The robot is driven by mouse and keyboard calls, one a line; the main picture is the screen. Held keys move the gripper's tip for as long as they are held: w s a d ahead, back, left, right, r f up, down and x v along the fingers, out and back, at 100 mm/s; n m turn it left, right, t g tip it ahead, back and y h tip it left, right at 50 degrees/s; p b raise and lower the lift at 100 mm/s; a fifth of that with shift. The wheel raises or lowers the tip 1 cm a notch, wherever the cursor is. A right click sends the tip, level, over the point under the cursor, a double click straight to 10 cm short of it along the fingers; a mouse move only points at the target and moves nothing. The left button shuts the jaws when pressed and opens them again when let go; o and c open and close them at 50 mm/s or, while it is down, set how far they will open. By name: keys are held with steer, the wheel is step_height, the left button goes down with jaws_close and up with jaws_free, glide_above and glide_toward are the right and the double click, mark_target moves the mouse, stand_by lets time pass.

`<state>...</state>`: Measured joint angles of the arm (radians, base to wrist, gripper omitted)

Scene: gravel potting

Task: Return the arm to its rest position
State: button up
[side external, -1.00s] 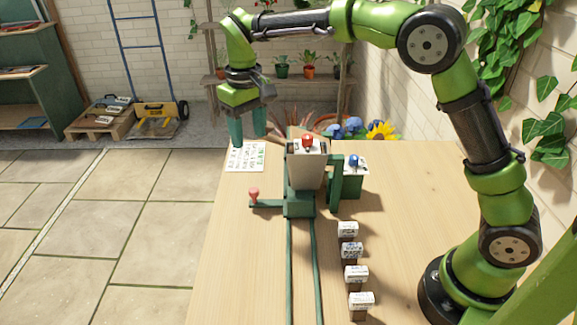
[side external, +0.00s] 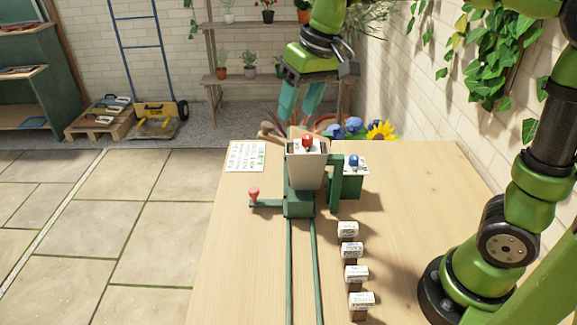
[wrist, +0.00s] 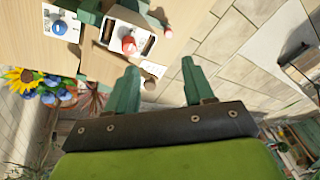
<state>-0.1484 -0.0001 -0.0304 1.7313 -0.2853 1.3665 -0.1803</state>
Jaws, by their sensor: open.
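My green arm carries my gripper (side external: 299,98), which is raised above the far end of the wooden table (side external: 405,215). Its two teal fingers are apart with nothing between them, and in the wrist view the gripper (wrist: 160,88) also shows open and empty. It hangs behind and above the machine (side external: 306,170) with a red knob (side external: 308,141) on top, apart from it. The red knob also shows in the wrist view (wrist: 129,44). A blue knob (side external: 353,160) tops the green box at the machine's right.
Several white-labelled blocks (side external: 350,250) stand in a row on the table. A pink-knobbed lever (side external: 254,194) sticks out left of the machine. A printed card (side external: 245,156) lies at the far left corner. Sunflower (side external: 381,131) and blue flowers stand at the far edge. Ivy hangs on the right wall.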

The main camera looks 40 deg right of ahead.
steer(key=s+d+f+m+t, duration=0.1)
steer(key=s+f+t, duration=0.1)
steer(key=s, duration=0.5)
steer(key=s+d+f+m+t, duration=0.1)
steer(key=s+d+t, duration=0.1)
steer(key=s, duration=0.5)
steer(key=shift+s+f+m+y, duration=0.3)
steer(key=shift+s+f, duration=0.05)
steer(key=shift+s, duration=0.05)
